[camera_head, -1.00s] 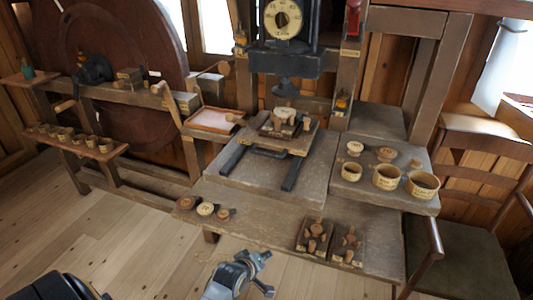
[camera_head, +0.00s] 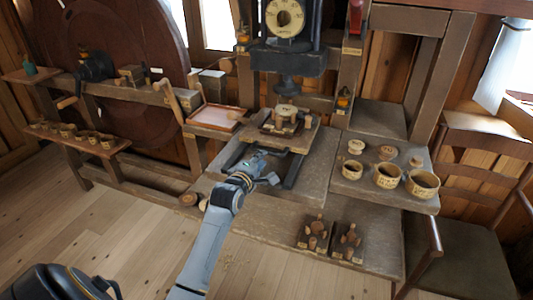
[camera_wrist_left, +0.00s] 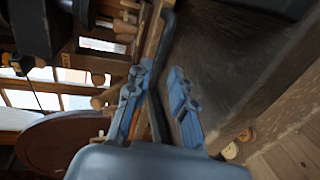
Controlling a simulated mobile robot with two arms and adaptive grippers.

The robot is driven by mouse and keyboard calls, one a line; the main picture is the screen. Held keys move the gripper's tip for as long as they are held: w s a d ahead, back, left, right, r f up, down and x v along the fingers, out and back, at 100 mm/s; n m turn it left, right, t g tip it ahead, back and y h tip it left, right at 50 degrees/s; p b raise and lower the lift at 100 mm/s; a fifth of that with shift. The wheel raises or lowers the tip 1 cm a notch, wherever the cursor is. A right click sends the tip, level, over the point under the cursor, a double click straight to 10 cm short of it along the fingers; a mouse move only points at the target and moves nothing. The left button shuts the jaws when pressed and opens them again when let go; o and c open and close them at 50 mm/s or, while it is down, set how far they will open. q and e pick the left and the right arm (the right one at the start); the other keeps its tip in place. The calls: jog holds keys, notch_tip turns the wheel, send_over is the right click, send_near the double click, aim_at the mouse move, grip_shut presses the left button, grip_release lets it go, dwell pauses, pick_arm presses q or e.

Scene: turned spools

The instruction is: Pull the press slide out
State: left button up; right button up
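The press slide (camera_head: 268,136) is a wooden board at the front of the press. It carries a round turned piece (camera_head: 287,110) and small pegs, and sits at the inner end of two dark rails (camera_head: 296,168). My left gripper (camera_head: 262,170) is just in front of the slide, over the grey bed between the rails. In the left wrist view its blue-grey fingers (camera_wrist_left: 158,103) are spread. A dark bar (camera_wrist_left: 166,40), seemingly the slide's handle, runs along the slide's wooden edge and appears between the fingers. Contact cannot be told. My right gripper is out of view.
The press head (camera_head: 288,62) with its dial stands above the slide. Cups (camera_head: 388,176) and lids are on the right of the bench. Two dark blocks with pegs (camera_head: 314,234) stand at the front. A pink-lined tray (camera_head: 215,117) lies to the left.

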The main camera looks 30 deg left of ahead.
aim_at(267, 161)
pick_arm(q)
jog(key=x, duration=0.5)
jog(key=shift+w+a, duration=0.15)
jog(key=shift+w, duration=0.2)
grip_shut()
